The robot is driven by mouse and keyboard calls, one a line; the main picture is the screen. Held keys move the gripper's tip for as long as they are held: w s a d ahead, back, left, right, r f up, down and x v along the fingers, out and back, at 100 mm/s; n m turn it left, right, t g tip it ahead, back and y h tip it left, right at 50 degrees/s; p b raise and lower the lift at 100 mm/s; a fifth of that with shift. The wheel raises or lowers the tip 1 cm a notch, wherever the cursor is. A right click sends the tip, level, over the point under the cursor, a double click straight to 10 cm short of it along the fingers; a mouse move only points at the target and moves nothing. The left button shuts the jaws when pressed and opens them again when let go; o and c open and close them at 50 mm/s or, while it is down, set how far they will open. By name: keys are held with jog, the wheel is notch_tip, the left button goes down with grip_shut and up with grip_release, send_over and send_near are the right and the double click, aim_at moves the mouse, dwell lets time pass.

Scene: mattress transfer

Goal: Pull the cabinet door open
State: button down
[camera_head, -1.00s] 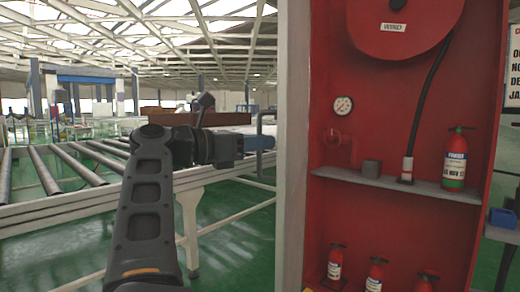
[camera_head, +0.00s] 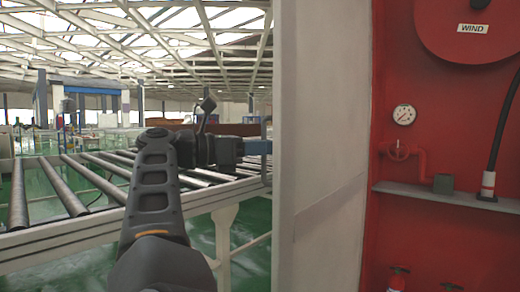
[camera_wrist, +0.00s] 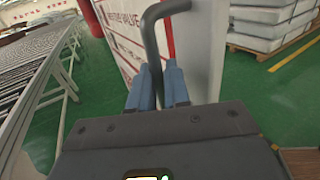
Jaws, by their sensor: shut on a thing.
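The cabinet door (camera_head: 318,150) is a pale panel standing open at the left of the red cabinet interior (camera_head: 388,235). In the wrist view the door's outer face (camera_wrist: 126,32) is white with red lettering, and a grey bent bar handle (camera_wrist: 152,38) stands out from it. My gripper (camera_wrist: 158,82) has its two blue fingers shut around the handle's upright part.
A roller conveyor (camera_head: 75,195) runs along the left. Inside the cabinet are a hose reel (camera_head: 462,25), a gauge (camera_head: 403,115), a red valve (camera_head: 400,151), a shelf (camera_head: 450,197) and a small extinguisher (camera_head: 397,277). Stacked pale slabs (camera_wrist: 270,22) stand on a pallet beyond the door. Green floor lies between.

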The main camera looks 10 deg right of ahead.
jog(key=shift+w+d, duration=0.25)
jog(key=shift+w, duration=0.1)
jog(key=c, duration=1.3)
grip_release()
jog(key=shift+d, duration=0.1)
jog(key=shift+c, duration=0.2)
jog(key=s+a, duration=0.1)
jog(key=a, duration=0.7)
jog(key=shift+p, duration=0.4)
